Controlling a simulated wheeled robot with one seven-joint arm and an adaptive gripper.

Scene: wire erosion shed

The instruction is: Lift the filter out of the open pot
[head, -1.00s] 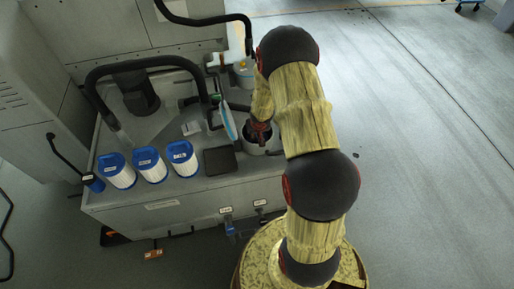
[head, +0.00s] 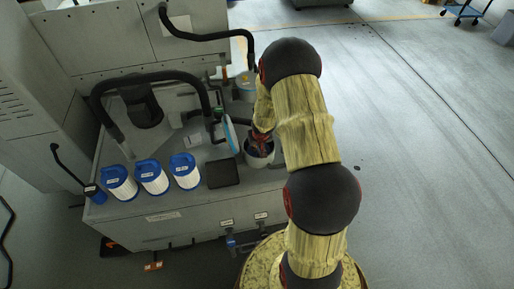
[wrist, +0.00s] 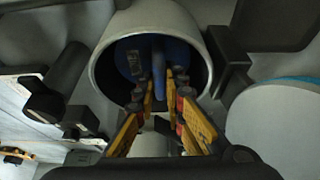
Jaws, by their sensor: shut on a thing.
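The open pot (head: 259,159) is a grey cylinder at the right end of the grey bench. The wrist view looks into its mouth, with its pale rim (wrist: 101,48) around a dark inside. In it sits the filter (wrist: 132,62), with a blue top and an upright blue grip bar. My gripper (wrist: 161,84) reaches into the mouth, its fingers shut on the bar from both sides. In the head view my gripper (head: 262,142) is at the pot mouth, partly hidden by my arm. The filter's lower body is hidden.
Three white filters with blue caps (head: 154,176) stand on the bench (head: 165,215) at left. A black square pad (head: 222,173) lies beside the pot. Black hoses (head: 150,77) arch behind.

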